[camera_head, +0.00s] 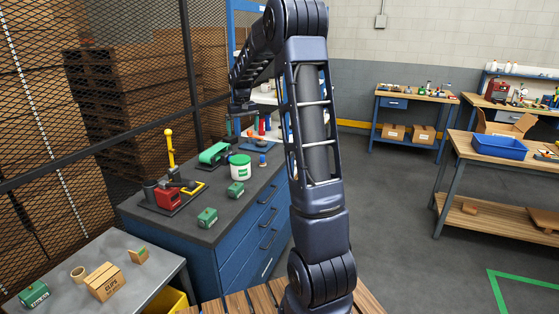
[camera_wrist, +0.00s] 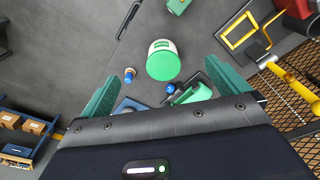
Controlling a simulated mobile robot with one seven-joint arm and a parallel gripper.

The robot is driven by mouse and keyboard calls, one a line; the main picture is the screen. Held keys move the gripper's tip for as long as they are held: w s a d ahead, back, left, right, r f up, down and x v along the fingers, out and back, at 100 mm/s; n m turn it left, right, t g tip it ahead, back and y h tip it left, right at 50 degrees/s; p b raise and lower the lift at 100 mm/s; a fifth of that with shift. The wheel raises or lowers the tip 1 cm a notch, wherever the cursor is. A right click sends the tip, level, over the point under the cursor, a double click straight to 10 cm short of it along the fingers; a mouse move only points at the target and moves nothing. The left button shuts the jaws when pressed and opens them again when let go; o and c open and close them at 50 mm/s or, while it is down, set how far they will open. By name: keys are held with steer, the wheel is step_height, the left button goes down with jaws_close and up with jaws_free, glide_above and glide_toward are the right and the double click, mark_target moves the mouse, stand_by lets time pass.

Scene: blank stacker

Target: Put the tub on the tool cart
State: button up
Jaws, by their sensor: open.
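The tub (camera_head: 240,167) is a white round pot with a green lid. It stands upright on the dark top of the blue drawer cabinet (camera_head: 245,232). In the wrist view the tub (camera_wrist: 163,60) appears from above, between the two green fingers. My gripper (camera_wrist: 162,72) is open and empty, with its fingers apart from the tub. In the head view my gripper (camera_head: 241,118) hangs over the far part of the cabinet top, behind the tub. I cannot tell for certain which furniture is the tool cart; a grey-topped table (camera_head: 150,282) stands at the front left.
Near the tub are green boxes (camera_head: 236,189), a green machine (camera_head: 213,153), a red tool with a yellow handle (camera_head: 168,193) and small blue-based pieces. A mesh fence (camera_head: 95,150) runs behind. The grey-topped table holds boxes and a roll. Open floor (camera_head: 400,215) lies right.

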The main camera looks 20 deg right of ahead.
steer(key=s+r+t, duration=0.1)
steer(key=s+r, duration=0.3)
steer(key=s, duration=1.2)
steer(key=s+r+t, duration=0.2)
steer(key=s+r, duration=0.2)
steer(key=s, duration=1.2)
steer(key=s+f+m, duration=0.1)
steer(key=s+f, duration=0.2)
steer(key=s, duration=0.8)
steer(key=shift+a+f+t, duration=0.15)
steer(key=shift+f+t, duration=0.15)
steer(key=shift+f, duration=0.1)
